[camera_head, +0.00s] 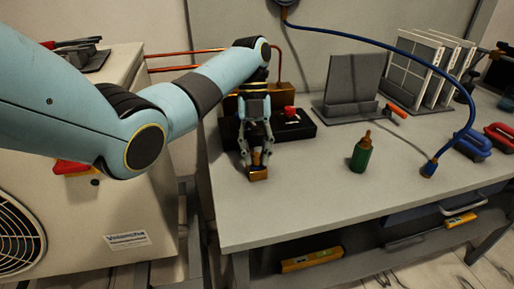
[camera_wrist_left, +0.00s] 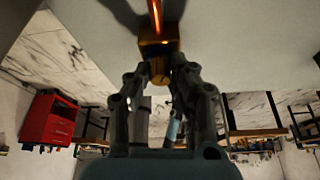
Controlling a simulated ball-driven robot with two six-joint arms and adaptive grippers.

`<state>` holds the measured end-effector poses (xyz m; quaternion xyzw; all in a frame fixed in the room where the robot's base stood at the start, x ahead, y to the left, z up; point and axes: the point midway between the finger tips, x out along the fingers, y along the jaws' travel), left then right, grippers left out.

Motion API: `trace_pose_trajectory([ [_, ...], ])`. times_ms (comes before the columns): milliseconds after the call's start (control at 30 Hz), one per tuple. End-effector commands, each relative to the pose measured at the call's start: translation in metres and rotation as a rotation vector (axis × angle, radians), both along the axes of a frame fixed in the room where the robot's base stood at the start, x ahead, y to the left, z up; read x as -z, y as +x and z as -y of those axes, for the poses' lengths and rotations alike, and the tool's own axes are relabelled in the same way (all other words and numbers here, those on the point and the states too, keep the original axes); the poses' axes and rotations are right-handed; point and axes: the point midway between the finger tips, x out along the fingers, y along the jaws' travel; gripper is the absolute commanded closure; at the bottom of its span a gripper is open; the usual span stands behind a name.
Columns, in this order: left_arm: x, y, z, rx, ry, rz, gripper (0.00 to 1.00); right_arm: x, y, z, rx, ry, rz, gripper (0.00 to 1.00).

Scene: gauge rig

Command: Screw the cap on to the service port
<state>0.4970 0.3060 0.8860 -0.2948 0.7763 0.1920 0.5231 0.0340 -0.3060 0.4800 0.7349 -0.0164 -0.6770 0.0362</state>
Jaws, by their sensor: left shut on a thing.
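My left gripper (camera_head: 257,152) points down over the bench's near left part. Its fingers are shut on a small brass piece (camera_head: 257,157), which looks like the cap. Just below the fingertips is a squarish brass block (camera_head: 258,174), which looks like the service port body. In the left wrist view, the round brass piece (camera_wrist_left: 160,72) sits between the fingertips (camera_wrist_left: 161,76), right against the brass block (camera_wrist_left: 158,46). A copper pipe (camera_wrist_left: 155,14) runs from the block. I cannot tell how far the cap is seated. My right gripper is not in view.
The grey bench (camera_head: 310,198) has a black case with a red part (camera_head: 289,112) behind the gripper. A green bottle (camera_head: 361,154) and a blue hose end (camera_head: 429,168) stand to the right. A white outdoor unit (camera_head: 130,215) is at the left.

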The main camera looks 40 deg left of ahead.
Motion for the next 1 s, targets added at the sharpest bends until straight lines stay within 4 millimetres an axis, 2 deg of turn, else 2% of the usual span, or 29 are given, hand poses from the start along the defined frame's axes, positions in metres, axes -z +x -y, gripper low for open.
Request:
trace_pose_trajectory([
  [33,0.0036,-0.0077,0.0000,0.018,-0.002,-0.029,1.00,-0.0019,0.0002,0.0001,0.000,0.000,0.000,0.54],
  [400,0.0048,-0.0081,-0.0014,0.041,0.001,-0.029,1.00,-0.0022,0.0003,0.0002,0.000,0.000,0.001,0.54],
  [733,0.0037,-0.0080,-0.0018,0.202,0.001,-0.029,1.00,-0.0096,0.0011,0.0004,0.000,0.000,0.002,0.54],
  [967,0.0049,-0.0082,-0.0031,0.216,0.004,-0.029,1.00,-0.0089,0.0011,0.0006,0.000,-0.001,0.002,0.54],
  [1000,0.0049,-0.0081,-0.0032,0.215,0.004,-0.030,0.76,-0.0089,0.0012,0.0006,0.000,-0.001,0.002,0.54],
])
